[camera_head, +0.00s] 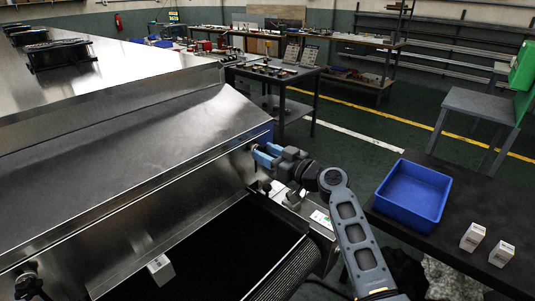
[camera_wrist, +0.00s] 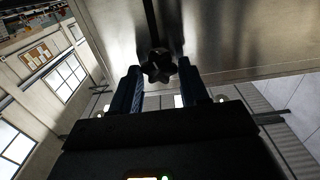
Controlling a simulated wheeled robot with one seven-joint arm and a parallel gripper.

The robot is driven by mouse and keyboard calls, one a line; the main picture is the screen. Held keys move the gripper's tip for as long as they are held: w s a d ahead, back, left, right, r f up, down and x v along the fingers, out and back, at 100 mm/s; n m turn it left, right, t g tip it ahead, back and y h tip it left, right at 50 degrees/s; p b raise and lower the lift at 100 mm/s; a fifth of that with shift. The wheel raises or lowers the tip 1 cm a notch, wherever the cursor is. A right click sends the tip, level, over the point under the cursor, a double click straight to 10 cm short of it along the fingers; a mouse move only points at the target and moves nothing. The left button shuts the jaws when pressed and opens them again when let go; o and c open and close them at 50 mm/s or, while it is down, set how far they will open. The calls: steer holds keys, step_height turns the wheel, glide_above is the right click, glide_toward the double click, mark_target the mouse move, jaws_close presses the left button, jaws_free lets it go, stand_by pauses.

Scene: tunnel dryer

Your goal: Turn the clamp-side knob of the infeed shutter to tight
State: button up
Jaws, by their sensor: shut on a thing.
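The infeed shutter (camera_head: 180,215) is a long steel panel across the front of the dryer. A dark lobed knob (camera_wrist: 158,66) sits at its right end, on a dark slot or stem in the steel, as the wrist view shows. My gripper (camera_head: 261,153) reaches this end from the right with its blue fingers. In the wrist view my gripper (camera_wrist: 159,80) has one finger on each side of the knob, shut on it. In the head view the fingers mostly hide this knob. A second dark knob (camera_head: 28,285) shows at the shutter's left end. No tightness marking is readable.
A dark conveyor belt (camera_head: 215,255) runs below the shutter. A small pale block (camera_head: 160,268) is at the shutter's lower edge. On the right, a dark table (camera_head: 460,205) holds a blue bin (camera_head: 413,190) and two white boxes (camera_head: 473,237).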

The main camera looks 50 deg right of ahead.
steer(key=shift+m, duration=0.4)
steer(key=m+b, duration=0.2)
steer(key=m, duration=0.1)
steer(key=shift+d+f+m, duration=0.1)
steer(key=shift+m, duration=0.3)
steer(key=m, duration=0.6)
steer(key=shift+d, duration=0.1)
steer(key=m+p, duration=0.1)
steer(key=m, duration=0.4)
steer(key=shift+m, duration=0.4)
steer(key=m+p, duration=0.1)
steer(key=m, duration=0.1)
steer(key=m+p, duration=0.1)
steer(key=m, duration=0.1)
steer(key=shift+f+m, duration=0.2)
steer(key=shift+m, duration=0.2)
steer(key=o, duration=1)
